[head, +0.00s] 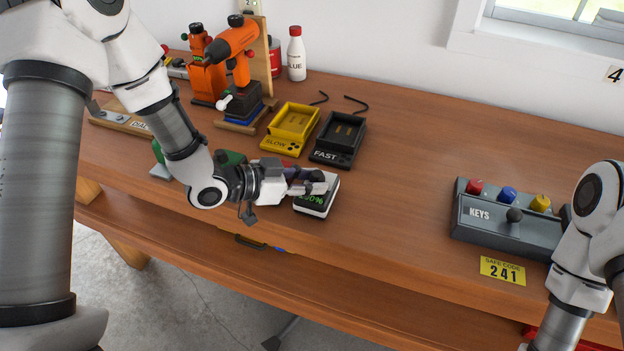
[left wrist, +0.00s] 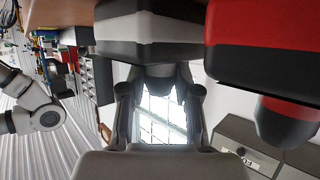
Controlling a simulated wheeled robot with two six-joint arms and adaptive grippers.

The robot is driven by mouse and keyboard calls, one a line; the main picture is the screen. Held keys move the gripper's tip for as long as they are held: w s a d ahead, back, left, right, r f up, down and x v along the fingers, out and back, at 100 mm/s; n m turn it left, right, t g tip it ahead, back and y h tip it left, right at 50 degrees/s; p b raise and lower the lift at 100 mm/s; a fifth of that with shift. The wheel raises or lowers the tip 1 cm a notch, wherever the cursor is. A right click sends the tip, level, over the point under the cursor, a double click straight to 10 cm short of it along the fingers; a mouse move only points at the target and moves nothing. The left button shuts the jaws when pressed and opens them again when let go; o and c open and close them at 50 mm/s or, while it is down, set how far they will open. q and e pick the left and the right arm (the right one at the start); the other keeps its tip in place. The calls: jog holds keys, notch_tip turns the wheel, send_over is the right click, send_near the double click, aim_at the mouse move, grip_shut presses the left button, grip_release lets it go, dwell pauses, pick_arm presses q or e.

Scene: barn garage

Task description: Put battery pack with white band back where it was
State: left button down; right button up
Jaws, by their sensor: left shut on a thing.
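My left gripper (head: 318,184) is shut, low over the bench beside a small white-edged meter (head: 316,204) with a green percent reading. In the left wrist view a black battery pack with a white band (left wrist: 150,28) is at the fingertips of my left gripper (left wrist: 163,75), held between them. In the head view the pack is mostly hidden by the gripper. Behind the gripper stand a yellow SLOW charger (head: 291,127) and a black FAST charger (head: 339,138), both with empty bays. My right gripper is out of view; only part of that arm shows.
An orange drill (head: 232,45) stands in a holder at the back left, near a glue bottle (head: 296,55). A green item (head: 231,157) is left of the gripper. A grey KEYS box (head: 510,218) stands at the right. The middle of the wooden bench (head: 420,150) is clear.

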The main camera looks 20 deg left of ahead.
pick_arm(q)
jog(key=shift+s+a+r, duration=0.1)
jog(key=shift+s+a, duration=0.1)
jog(key=shift+a, duration=0.1)
jog(key=shift+s+a, duration=0.1)
jog(key=c, duration=1.2)
grip_release()
jog(key=shift+f, duration=0.2)
jog(key=shift+c, duration=0.2)
jog(key=o, duration=0.4)
jog(key=shift+d, duration=0.2)
